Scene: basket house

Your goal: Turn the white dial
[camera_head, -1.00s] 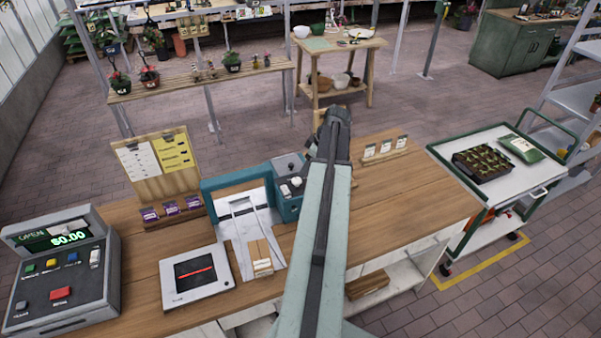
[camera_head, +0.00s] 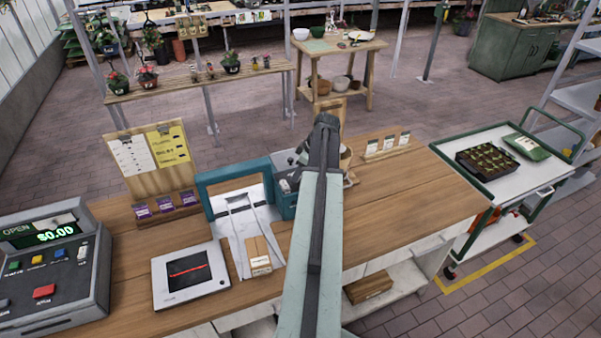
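The teal-framed machine (camera_head: 233,173) stands on the wooden counter, left of my raised arm. Its control box (camera_head: 285,204) is at its right end, and my arm covers the box's right part. Small pale controls show on the box beside the arm, but I cannot tell which of them, if any, is the white dial. My arm runs up the middle of the picture and bends at its dark top joint. My gripper is hidden behind the arm, so its opening and any contact with the dial do not show.
A register (camera_head: 50,265), a flat screen device (camera_head: 190,275) and a notice board (camera_head: 150,160) stand on the counter to the left. Seed packets (camera_head: 388,143) stand to the right of my arm.

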